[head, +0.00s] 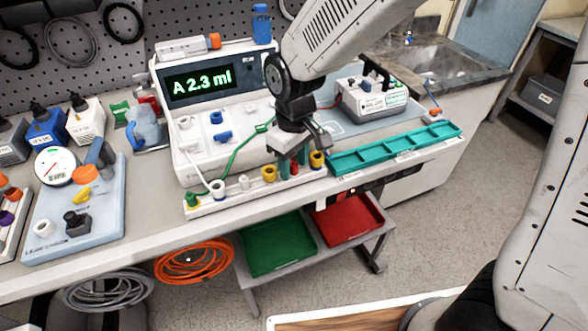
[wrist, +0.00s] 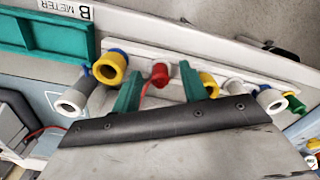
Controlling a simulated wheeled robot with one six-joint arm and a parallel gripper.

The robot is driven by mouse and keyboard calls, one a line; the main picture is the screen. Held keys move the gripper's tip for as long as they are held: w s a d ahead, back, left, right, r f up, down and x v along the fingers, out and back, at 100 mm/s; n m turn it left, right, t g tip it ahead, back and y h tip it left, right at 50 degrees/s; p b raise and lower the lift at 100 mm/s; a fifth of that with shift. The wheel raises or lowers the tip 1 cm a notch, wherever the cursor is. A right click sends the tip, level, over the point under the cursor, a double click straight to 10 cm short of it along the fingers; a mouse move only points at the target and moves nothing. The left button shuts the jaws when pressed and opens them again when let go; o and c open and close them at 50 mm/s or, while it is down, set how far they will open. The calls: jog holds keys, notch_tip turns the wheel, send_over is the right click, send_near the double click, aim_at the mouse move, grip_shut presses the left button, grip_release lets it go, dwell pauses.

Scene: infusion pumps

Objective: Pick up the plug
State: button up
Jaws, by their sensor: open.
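A small red plug (head: 294,168) sits upright in the white strip (head: 243,196) at the front of the bench. It also shows in the wrist view (wrist: 160,74), with a thin red cable beside it. My gripper (head: 292,160) points down over the strip, its green fingertips apart, one on each side of the red plug. In the wrist view my gripper (wrist: 160,88) is open and the red plug lies in the gap; I cannot tell whether either finger touches it. Yellow connectors (head: 269,174) (head: 317,159) stand close on both sides.
A white pump (head: 205,125) with a lit display stands behind the strip, a green cable running from it. A teal tray (head: 395,147) lies to the right, with a white meter box (head: 378,100) behind. Green (head: 275,245) and red (head: 347,220) trays sit below the bench.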

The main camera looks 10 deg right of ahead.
grip_shut()
